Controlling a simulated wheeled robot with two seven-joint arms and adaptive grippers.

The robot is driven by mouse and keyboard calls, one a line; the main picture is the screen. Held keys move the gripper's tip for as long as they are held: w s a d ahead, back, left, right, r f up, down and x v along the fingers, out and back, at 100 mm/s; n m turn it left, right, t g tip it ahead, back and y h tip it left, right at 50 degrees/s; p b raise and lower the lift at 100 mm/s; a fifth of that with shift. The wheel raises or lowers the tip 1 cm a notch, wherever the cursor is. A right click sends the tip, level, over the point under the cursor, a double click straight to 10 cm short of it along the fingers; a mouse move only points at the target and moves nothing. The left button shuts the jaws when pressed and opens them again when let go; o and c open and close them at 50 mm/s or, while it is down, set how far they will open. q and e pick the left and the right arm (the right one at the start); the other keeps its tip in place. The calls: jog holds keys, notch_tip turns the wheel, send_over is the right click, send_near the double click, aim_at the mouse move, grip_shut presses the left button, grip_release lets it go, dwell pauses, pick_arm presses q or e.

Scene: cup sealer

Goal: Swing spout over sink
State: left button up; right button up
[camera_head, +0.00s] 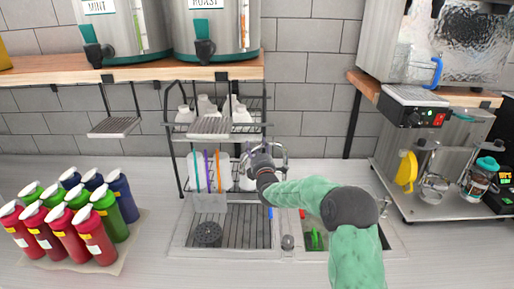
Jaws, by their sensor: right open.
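The sink (182,240) is set into the counter in the middle of the view, with a ribbed left basin and a smaller right basin. A curved metal spout (285,156) shows at the back of the sink, partly hidden by my right gripper. My right gripper (254,152) is open at the spout, its fingers pointing away from me. I cannot tell whether it touches the spout. My right arm covers part of the right basin and the spout's lower part. My left gripper is not in view.
A wire rack (176,155) with white bottles stands behind the sink. Several red, green and blue bottles (94,236) stand on a mat at left. A steel machine (415,97) stands at right, with a yellow-handled pitcher below.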

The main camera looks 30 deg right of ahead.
jog(key=shift+w, duration=0.2)
grip_shut()
